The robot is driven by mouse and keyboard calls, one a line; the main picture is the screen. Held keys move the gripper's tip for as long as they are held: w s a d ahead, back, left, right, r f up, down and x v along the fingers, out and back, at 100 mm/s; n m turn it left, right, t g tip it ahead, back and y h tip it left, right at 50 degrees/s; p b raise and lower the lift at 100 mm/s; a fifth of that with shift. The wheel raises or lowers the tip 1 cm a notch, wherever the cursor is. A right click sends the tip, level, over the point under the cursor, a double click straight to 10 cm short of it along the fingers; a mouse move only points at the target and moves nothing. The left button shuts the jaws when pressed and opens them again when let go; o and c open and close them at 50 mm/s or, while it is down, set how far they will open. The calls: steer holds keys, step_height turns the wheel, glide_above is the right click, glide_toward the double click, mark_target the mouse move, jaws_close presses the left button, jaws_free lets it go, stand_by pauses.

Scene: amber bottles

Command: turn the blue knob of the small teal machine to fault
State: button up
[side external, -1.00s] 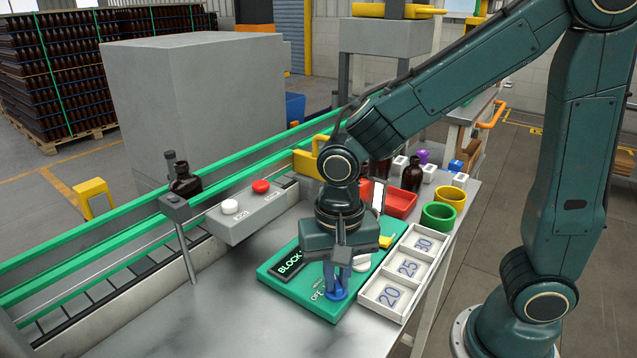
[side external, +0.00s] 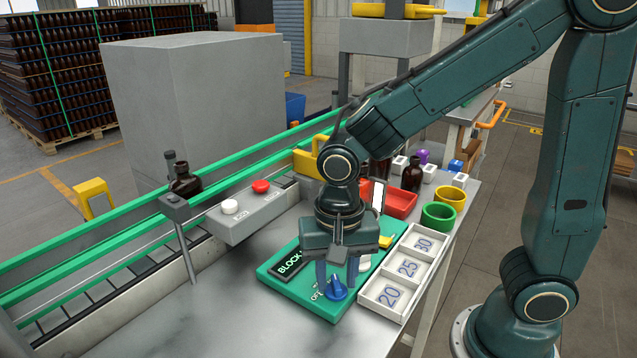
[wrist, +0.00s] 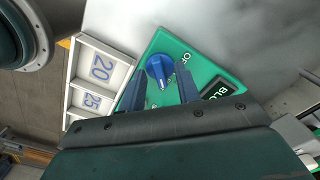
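The small teal machine (side external: 277,272) lies on the metal table, with a dark display reading "BLOCK" (side external: 290,263). The rest of the machine's lettering is partly hidden by my gripper.
A white tray marked 20, 25, 30 (side external: 386,311) stands right beside the machine. A grey box with red and white buttons (side external: 245,218) is behind left. Green and yellow cups (side external: 438,216), a red bin (side external: 402,204) and a brown bottle (side external: 412,175) stand behind right. The front left table is clear.

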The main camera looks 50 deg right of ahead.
mark_target(337, 281)
step_height(337, 281, up, 14)
stand_by(0.9)
steer(key=shift+f, duration=0.1)
steer(key=s+d+f+n+t, duration=0.1)
steer(key=s+d+n+t, duration=0.4)
steer(key=s+d+n, duration=0.3)
steer(key=shift+s+d+n+t, duration=0.35)
steer(key=shift+d+n, duration=0.25)
steer(key=shift+d, duration=0.65)
